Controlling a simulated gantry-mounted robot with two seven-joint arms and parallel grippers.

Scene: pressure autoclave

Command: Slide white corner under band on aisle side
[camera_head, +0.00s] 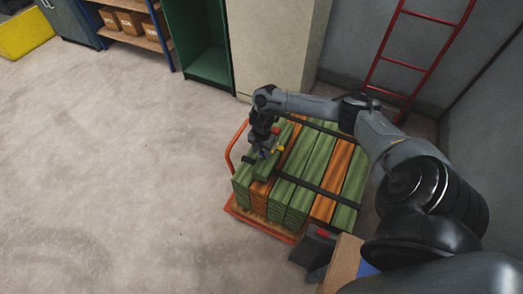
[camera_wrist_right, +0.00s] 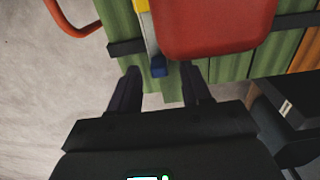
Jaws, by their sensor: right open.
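A load of green and orange boards (camera_head: 322,160) is stacked on an orange-framed cart, with dark bands across it. The nearer band (camera_head: 312,187) runs toward the left, aisle side; a band (camera_wrist_right: 126,47) also shows in the right wrist view. My right gripper (camera_head: 262,155) is low over the left end of the load. In the wrist view its fingers (camera_wrist_right: 160,82) are apart, with a small blue piece (camera_wrist_right: 158,68) just beyond the tips. A narrow pale strip (camera_wrist_right: 150,35), possibly the white corner, crosses near the band, partly hidden by a red block (camera_wrist_right: 212,25). My left gripper is not in view.
The cart's red handle (camera_head: 232,148) rises at the left end. Shelving with cartons (camera_head: 130,22), a green cabinet (camera_head: 208,62) and a beige cabinet (camera_head: 268,40) stand behind. A red ladder (camera_head: 418,60) leans at the back right. The floor to the left is clear.

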